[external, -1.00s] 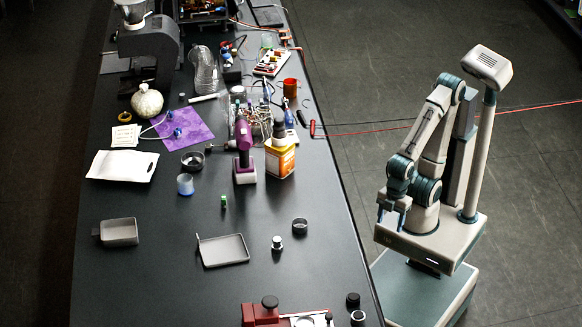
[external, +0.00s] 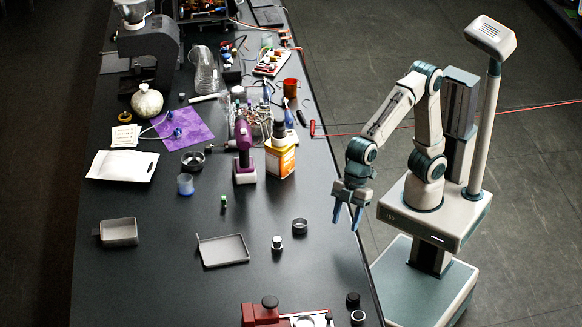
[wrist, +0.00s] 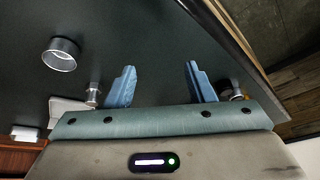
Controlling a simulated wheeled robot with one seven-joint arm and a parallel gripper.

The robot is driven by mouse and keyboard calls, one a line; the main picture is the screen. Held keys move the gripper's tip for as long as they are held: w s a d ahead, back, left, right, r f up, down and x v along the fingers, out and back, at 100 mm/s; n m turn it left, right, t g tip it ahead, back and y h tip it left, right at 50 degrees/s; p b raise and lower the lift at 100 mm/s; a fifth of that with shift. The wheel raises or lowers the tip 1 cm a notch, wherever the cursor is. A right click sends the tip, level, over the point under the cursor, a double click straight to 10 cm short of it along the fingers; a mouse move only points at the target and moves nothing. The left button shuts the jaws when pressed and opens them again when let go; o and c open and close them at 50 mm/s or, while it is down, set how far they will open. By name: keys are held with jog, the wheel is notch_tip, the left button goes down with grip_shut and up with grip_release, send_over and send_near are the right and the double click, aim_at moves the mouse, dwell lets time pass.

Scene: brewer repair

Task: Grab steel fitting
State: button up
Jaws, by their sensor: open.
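The steel fitting (external: 277,243), a small silvery cylinder with a light top, stands upright on the dark bench to the right of the grey tray. In the wrist view, what looks like the same fitting (wrist: 92,94) shows just left of the left finger, partly hidden at its base by my gripper body. My gripper (external: 346,224) is open and empty, pointing down near the bench's right edge, apart from the fitting and to its right. Its two blue fingers (wrist: 160,68) are spread wide in the wrist view.
A dark ring (external: 300,226) stands between the fitting and my gripper, slightly farther back. The grey tray (external: 223,250) lies left of the fitting. A red-based device (external: 262,314) and small dark-topped parts (external: 353,299) are at the front.

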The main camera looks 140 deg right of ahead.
jog(key=w+d+r+p, duration=0.4)
jog(key=w+d+r, duration=0.1)
jog(key=d+r, duration=0.1)
jog(key=m+h+p, duration=0.1)
jog(key=m+p, duration=0.1)
jog(key=p, duration=0.2)
send_near(277, 239)
jog(key=shift+p+x, duration=1.15)
jog(key=shift+x, duration=3.15)
grip_shut()
